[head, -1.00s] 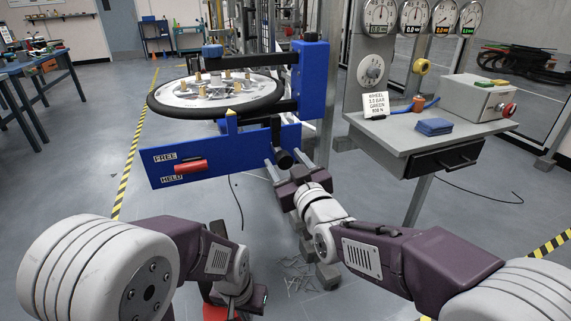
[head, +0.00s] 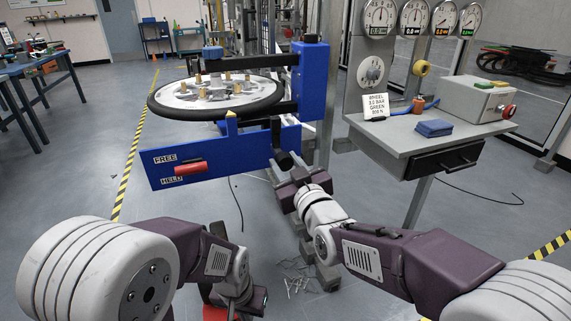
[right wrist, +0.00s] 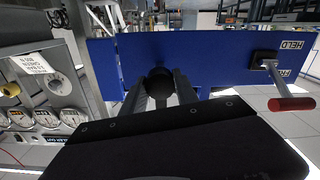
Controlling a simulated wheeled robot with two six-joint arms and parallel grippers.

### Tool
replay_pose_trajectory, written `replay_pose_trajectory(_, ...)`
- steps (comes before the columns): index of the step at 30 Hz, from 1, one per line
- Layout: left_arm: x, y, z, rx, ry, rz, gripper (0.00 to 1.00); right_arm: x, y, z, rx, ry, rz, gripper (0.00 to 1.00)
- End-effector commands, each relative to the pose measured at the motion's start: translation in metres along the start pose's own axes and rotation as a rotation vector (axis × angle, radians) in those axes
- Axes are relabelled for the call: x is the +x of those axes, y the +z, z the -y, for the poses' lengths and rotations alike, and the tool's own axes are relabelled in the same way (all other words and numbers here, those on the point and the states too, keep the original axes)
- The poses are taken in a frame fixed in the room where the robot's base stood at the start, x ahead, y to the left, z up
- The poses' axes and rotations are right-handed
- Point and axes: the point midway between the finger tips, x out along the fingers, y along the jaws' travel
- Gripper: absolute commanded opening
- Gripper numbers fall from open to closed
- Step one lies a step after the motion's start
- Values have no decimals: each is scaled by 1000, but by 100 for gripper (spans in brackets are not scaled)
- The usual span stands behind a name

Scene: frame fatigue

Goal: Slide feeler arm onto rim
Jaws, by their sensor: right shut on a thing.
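The wheel (head: 170,109), with a black tyre and pale inner face, lies flat in a blue stand (head: 313,85). A black round-ended knob (head: 284,161) sticks out from the blue front panel (head: 240,160); I take it for the feeler arm's handle. My right gripper (head: 286,166) is shut on the knob. The right wrist view shows the knob (right wrist: 158,82) between the fingers. My left gripper (head: 240,292) hangs low at bottom centre, its jaws unclear.
A red lever (head: 191,168) sits between the FREE and HELD labels on the panel. A grey table (head: 420,137) at the right carries a blue cloth (head: 434,128), a sign (head: 380,105) and a control box (head: 478,98). Gauges hang above. Floor left of the stand is clear.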

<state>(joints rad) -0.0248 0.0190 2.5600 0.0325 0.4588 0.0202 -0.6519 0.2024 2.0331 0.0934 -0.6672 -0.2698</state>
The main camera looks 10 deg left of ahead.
Motion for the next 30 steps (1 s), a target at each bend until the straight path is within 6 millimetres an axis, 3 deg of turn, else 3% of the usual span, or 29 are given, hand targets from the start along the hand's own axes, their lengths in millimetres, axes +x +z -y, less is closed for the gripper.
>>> replay_pose_trajectory(23,0,0,0,0,0,0,0,0,1,0,1,0,2,0)
replay_pose_trajectory(30,-11,-1,0,0,0,0,0,34,-1,0,1,-1,3,0)
